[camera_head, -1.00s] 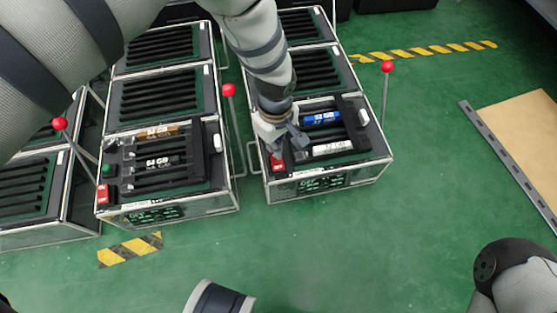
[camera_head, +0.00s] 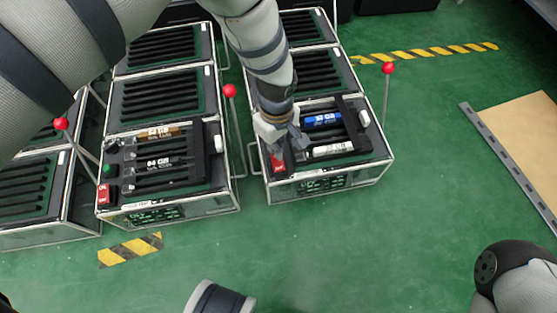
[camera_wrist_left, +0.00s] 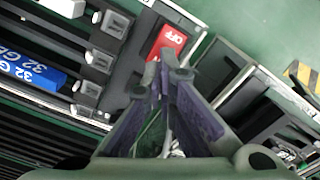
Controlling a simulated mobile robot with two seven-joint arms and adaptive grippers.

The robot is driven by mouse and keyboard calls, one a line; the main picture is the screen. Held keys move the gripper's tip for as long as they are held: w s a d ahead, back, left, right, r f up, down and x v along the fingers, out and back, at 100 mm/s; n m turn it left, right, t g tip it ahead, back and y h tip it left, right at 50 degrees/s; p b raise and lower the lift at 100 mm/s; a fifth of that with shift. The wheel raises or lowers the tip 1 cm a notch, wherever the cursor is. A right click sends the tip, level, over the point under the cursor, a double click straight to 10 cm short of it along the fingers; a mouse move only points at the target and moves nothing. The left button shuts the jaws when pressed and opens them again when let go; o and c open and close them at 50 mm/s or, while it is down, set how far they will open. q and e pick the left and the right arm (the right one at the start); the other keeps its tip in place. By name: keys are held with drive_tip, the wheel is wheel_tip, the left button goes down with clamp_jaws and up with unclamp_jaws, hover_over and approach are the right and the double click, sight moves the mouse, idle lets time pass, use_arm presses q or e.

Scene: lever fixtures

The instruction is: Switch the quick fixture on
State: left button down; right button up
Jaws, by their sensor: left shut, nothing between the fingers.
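The fixture (camera_head: 328,187) is a black box with a metal frame, in the middle of the head view. A red switch (camera_head: 277,166) sits at its front left corner; in the wrist view the red switch (camera_wrist_left: 167,42) reads OFF. My left gripper (camera_head: 276,151) is shut and empty, pointing down right at the switch. In the wrist view its fingertips (camera_wrist_left: 172,66) lie just beside the switch's lower edge; whether they touch it I cannot tell. A blue module (camera_head: 321,119) and a white module (camera_head: 333,149) lie in the fixture. My right gripper is out of view.
A similar fixture (camera_head: 150,217) stands to the left, with a red switch and a green button. Levers with red knobs (camera_head: 230,91) (camera_head: 388,68) rise beside the boxes. More boxes stand behind.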

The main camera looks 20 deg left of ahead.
use_arm(q)
drive_tip(key=shift+f+b, duration=0.6)
drive_tip(key=shift+f, duration=0.65)
idle(0.6)
wheel_tip(320, 180, up, 7)
drive_tip(key=p, duration=0.4)
drive_tip(key=shift+r+p, duration=0.15)
drive_tip(key=shift+p, duration=0.25)
